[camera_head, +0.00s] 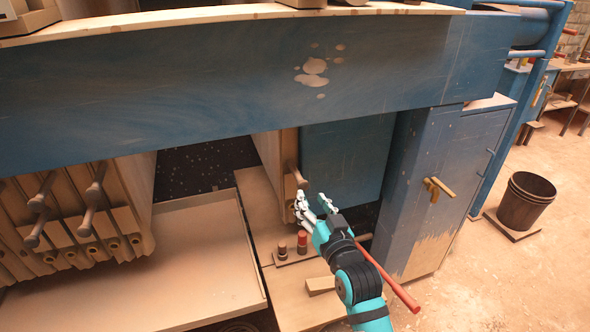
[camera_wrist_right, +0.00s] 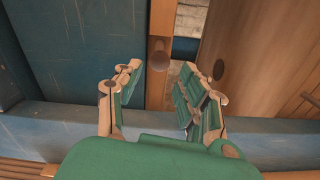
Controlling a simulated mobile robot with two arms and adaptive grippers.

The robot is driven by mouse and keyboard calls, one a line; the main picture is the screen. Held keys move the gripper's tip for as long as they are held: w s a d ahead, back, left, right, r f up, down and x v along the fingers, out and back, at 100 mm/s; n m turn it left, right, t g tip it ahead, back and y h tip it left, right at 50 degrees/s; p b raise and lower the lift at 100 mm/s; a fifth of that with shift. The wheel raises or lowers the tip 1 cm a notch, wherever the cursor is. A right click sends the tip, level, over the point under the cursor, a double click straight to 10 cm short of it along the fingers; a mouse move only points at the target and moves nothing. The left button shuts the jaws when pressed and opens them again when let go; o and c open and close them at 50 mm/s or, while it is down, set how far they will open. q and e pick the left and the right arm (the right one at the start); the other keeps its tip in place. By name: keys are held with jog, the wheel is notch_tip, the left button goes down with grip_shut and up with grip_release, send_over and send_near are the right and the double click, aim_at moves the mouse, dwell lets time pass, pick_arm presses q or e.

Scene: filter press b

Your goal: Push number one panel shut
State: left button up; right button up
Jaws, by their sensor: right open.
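A tan panel (camera_head: 268,150) stands alone beside the blue end block of the press, with a dark round-ended handle (camera_head: 297,174) sticking out. My right gripper (camera_head: 314,204) is open and empty just below and in front of that handle. In the wrist view the open fingers (camera_wrist_right: 160,75) frame a narrow wooden panel edge (camera_wrist_right: 163,20) with a round knob (camera_wrist_right: 158,57). I cannot tell whether the fingers touch it. Several more panels (camera_head: 75,215) with handles stand packed at the left. No panel number is legible. My left gripper is not in view.
A blue beam (camera_head: 200,85) crosses above the panels. A wide tan tray (camera_head: 205,265) lies below the gap. Small bottles, one with a red top (camera_head: 302,238), and a red bar (camera_head: 400,290) are close to my right arm. A blue cabinet (camera_head: 425,200) and a bucket (camera_head: 527,200) stand at the right.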

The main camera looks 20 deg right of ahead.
aim_at(295, 173)
jog(key=w+p, duration=0.2)
jog(key=w, duration=1)
jog(key=shift+w+a, duration=0.2)
grip_shut()
jog(key=shift+f, duration=0.1)
